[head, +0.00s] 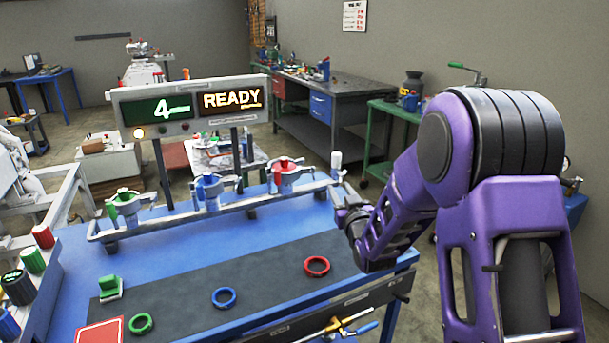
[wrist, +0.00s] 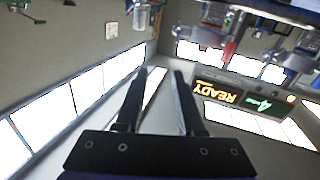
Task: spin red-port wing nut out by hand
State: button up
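The red port (head: 285,168), with a red top and a metal clamp, stands on the right part of the manifold rail (head: 230,208). Its wing nut is too small to make out clearly. In the wrist view, which is upside down, a reddish port part (wrist: 229,49) shows at the upper right, outside the fingers. My gripper (head: 342,192) is right of the red port, near the rail's right end. In the wrist view my gripper (wrist: 158,75) has its two fingers apart with nothing between them.
The blue port (head: 209,185) and green port (head: 126,200) stand left on the rail. A white-topped post (head: 336,160) is close to my gripper. A READY display (head: 190,108) stands behind. Red (head: 317,265), blue (head: 223,297) and green (head: 141,323) rings lie on the dark mat.

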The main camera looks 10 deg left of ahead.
notch_tip(320, 180, down, 3)
jog(key=s+a, duration=0.2)
jog(key=n, duration=0.1)
send_near(313, 172)
jog(key=x, duration=0.9)
jog(key=shift+c, duration=0.3)
grip_shut()
